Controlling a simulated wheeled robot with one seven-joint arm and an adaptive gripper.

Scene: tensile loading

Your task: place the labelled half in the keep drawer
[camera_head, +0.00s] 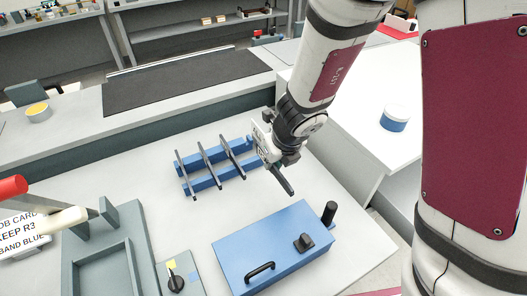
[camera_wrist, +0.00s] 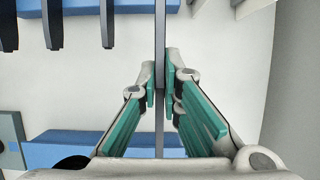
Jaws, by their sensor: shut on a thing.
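My gripper (camera_head: 270,160) is shut on a thin dark bar (camera_head: 281,180), just right of the blue rack and above the table. In the wrist view, the teal finger pads of my gripper (camera_wrist: 160,88) close on both sides of the bar (camera_wrist: 160,40), seen edge-on as a grey strip. No label or band shows on it, so I cannot tell whether it is the labelled half. A blue box (camera_head: 240,258) with a black handle stands at the front, below my gripper in the picture. I cannot tell whether it is the keep drawer.
The blue rack (camera_head: 202,186) carries several dark bars (camera_head: 208,163). A grey fixture (camera_head: 103,270) and a knob panel (camera_head: 178,280) are at front left, beside a job card (camera_head: 22,232) reading KEEP R3, BAND BLUE. A black post (camera_head: 329,213) stands at the box's right corner.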

